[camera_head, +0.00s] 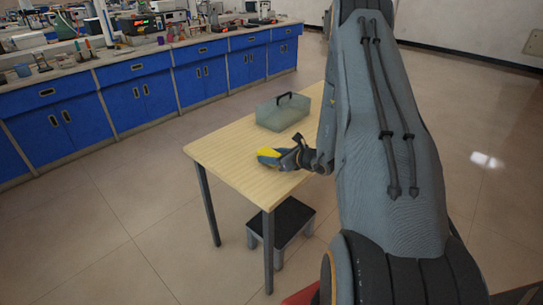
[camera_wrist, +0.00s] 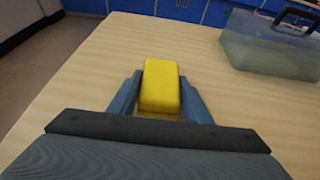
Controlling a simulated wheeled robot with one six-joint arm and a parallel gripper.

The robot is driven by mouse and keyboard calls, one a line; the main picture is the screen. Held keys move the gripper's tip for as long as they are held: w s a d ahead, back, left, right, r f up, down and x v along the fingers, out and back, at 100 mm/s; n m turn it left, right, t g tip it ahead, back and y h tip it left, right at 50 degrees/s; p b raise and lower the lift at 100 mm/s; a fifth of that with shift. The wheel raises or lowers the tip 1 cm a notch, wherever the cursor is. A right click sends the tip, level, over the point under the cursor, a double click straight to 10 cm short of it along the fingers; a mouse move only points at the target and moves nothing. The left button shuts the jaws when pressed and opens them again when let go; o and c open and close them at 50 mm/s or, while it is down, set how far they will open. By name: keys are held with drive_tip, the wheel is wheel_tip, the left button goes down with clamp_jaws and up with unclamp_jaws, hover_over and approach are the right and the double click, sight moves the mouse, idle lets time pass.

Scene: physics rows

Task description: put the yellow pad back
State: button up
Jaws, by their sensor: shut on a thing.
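The yellow pad (camera_wrist: 160,86) is a small block with rounded edges. It sits between the two blue-grey fingers of my gripper (camera_wrist: 159,95) in the wrist view, and the gripper is shut on it. In the head view the yellow pad (camera_head: 267,153) shows at the tip of my gripper (camera_head: 269,157), over the front part of the wooden table (camera_head: 225,155). I cannot tell whether the pad touches the tabletop. The pad's lower part is partly hidden by the gripper.
A translucent grey-green box (camera_head: 283,114) with a dark handle stands on the table behind the gripper; it also shows at upper right in the wrist view (camera_wrist: 265,55). A black step stool (camera_head: 283,220) is under the table. Blue lab benches (camera_head: 140,95) line the back.

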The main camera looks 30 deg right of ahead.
drive_tip(key=shift+f, duration=0.15)
drive_tip(key=o, duration=1.1)
drive_tip(key=shift+o, duration=0.2)
drive_tip(key=shift+r, duration=0.2)
